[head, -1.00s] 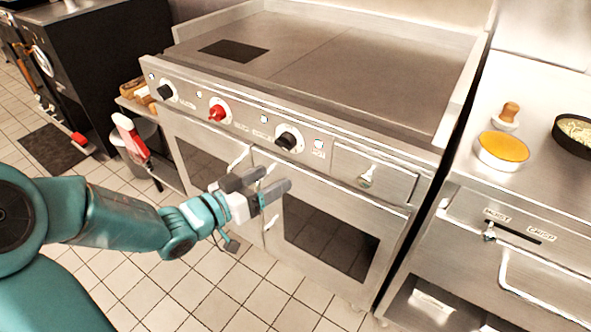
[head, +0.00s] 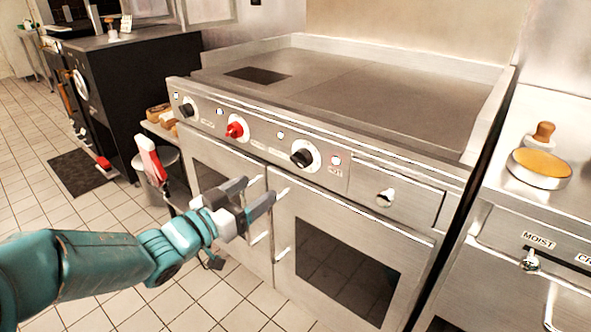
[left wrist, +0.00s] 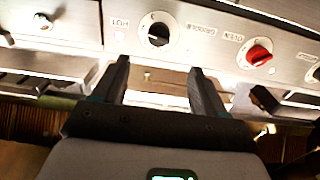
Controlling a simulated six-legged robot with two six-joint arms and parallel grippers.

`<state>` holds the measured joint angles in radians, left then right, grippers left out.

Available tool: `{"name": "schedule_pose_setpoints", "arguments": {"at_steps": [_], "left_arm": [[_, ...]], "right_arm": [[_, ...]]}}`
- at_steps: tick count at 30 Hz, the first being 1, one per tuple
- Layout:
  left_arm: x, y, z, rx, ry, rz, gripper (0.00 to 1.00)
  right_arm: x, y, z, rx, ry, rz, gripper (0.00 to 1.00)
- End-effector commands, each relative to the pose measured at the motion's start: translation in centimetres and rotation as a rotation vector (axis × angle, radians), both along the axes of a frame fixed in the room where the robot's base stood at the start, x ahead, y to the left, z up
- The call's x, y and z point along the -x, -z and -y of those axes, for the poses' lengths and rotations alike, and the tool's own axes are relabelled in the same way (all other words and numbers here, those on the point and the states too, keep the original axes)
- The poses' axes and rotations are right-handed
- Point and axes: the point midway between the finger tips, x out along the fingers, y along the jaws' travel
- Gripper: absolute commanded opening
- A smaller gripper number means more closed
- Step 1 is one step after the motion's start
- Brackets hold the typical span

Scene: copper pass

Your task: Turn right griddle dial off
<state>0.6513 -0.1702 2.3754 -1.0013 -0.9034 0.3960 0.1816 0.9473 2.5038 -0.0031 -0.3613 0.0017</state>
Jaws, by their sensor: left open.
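The right griddle dial (head: 304,154) is a black knob on a round white plate, on the front panel of the steel griddle (head: 390,100). A red dial (head: 235,130) and another black dial (head: 187,108) sit left of it. My left gripper (head: 255,192) is open and empty, below and left of the right dial, apart from it, in front of the oven doors. In the left wrist view the black dial (left wrist: 158,34) is ahead of the open fingers, beside the label HOT, with the red dial (left wrist: 258,55) to its right. My right gripper is not in view.
Oven door handles (head: 282,218) stick out just below the panel near my left gripper. A drawer knob (head: 385,197) is right of the dial. A red-handled item (head: 150,160) stands at left. Tiled floor (head: 190,285) is open in front.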

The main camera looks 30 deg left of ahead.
Motion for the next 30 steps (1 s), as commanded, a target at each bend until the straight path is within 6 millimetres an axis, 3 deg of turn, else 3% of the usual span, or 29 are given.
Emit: {"name": "schedule_pose_setpoints", "arguments": {"at_steps": [9,15,21,30], "left_arm": [[-7.7,0.2,1.1,0.001,0.007,0.001,0.72],[-11.4,0.2,1.4,0.001,0.004,0.0,0.72],[-13.1,0.0,1.4,0.001,0.002,0.0,0.72],[-13.3,0.0,1.4,0.001,0.002,-0.001,0.69]], "right_arm": [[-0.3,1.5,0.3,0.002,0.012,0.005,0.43],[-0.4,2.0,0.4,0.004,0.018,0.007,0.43],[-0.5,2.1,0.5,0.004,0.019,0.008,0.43],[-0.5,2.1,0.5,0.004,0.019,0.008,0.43]]}}
